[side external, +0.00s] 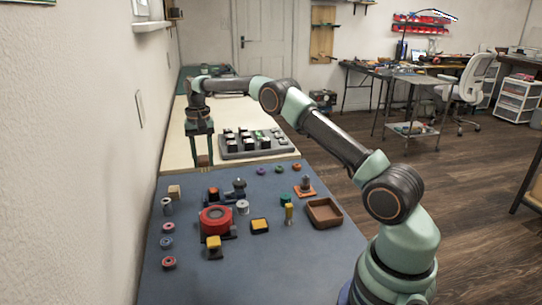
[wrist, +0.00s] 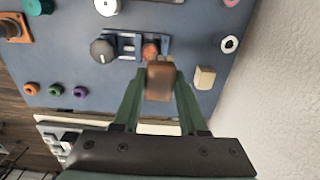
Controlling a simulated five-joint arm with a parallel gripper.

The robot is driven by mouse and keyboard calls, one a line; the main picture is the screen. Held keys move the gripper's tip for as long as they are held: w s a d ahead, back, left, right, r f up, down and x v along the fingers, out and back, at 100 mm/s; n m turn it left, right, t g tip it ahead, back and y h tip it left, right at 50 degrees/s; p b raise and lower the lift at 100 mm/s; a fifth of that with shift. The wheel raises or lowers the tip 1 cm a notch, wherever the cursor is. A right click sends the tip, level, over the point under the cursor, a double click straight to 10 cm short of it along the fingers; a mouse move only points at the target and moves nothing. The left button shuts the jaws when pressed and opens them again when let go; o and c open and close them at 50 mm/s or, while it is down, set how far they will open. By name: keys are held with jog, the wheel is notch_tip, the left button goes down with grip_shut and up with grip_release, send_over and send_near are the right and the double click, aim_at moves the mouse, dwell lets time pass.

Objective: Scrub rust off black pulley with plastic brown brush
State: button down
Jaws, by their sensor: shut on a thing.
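My gripper (side external: 203,161) is shut on the brown brush (wrist: 160,82). In the wrist view the brush sits between the two green fingers, with a paler edge at its far end. In the side view it shows as a small brown block (side external: 203,160) between the fingertips, above the near end of the wooden top. A dark round part that looks like the black pulley (wrist: 102,50) is on the blue mat, beside a blue bracket; it also shows in the side view (side external: 239,184). The brush is apart from it. Rust cannot be made out at this size.
An orange-topped part (wrist: 151,50) is close beyond the brush. A wooden block (wrist: 204,77) stands to its right. A red round part (side external: 215,218), a brown tray (side external: 324,212) and several rings and spools crowd the blue mat (side external: 190,275). A wall borders the left.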

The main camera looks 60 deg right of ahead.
aim_at(219, 190)
jog(key=shift+a+f, duration=0.1)
jog(key=shift+f, duration=3.75)
jog(key=shift+s+d+f, duration=0.25)
jog(key=shift+s+d, duration=0.2)
jog(key=shift+d, duration=0.1)
jog(key=shift+s+d, duration=0.8)
jog(key=shift+s, duration=0.05)
jog(key=w+a, duration=0.2)
jog(key=a, duration=0.1)
jog(key=shift+w, duration=0.4)
jog(key=shift+d+r, duration=0.15)
jog(key=shift+r, duration=3.95)
jog(key=shift+s, duration=0.1)
